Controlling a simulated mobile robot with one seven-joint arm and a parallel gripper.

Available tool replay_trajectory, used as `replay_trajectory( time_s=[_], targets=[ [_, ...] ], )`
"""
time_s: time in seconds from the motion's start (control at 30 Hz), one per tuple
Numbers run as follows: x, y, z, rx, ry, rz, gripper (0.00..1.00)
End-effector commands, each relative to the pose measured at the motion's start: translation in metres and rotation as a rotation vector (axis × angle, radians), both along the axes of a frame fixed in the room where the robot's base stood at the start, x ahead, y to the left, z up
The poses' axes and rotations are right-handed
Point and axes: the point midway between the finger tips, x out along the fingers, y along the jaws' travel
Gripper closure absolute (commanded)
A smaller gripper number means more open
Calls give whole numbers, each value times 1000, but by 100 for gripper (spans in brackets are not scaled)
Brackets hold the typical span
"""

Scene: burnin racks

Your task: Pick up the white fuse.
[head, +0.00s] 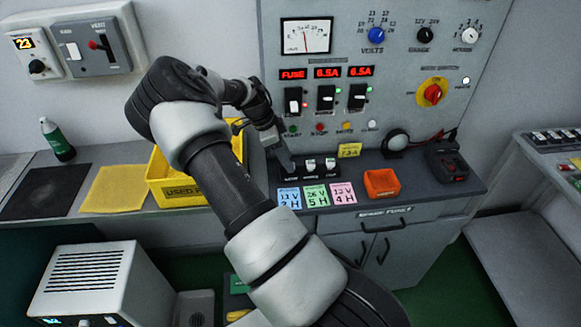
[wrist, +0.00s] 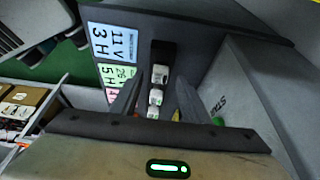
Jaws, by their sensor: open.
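Several small white fuses sit in a black fuse block (head: 322,172) on the bench under the panel. Two white fuses show in the head view, a left one (head: 310,164) and a right one (head: 330,163). In the wrist view three white blocky tops stand in a row, the largest white fuse (wrist: 160,74) at the top. My gripper (head: 287,167) points down at the left end of the block and hides part of it. In the wrist view my gripper (wrist: 159,88) is open, its fingers on either side of the row. Contact with a fuse cannot be told.
Coloured label cards (head: 316,195) lie in front of the block. An orange bin (head: 381,184) and a dark device (head: 446,162) stand to the right. A yellow used-parts bin (head: 176,192) stands left. The upright panel (head: 375,90) rises close behind, with switches above the block.

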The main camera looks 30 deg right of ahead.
Motion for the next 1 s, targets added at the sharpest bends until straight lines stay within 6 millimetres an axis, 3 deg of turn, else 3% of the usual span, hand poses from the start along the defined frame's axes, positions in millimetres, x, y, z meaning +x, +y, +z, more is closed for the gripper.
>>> replay_trajectory(
  time_s=[0.13,0.37,0.6,0.87,1.0],
  targets=[
    [-3,-5,-13,0,0,1,58],
    [-3,-5,-15,1,-1,1,58],
    [-3,-5,-14,1,-1,1,94],
    [-2,-5,-14,1,-1,1,95],
    [-1,-5,-3,0,-5,2,95]
  ],
)
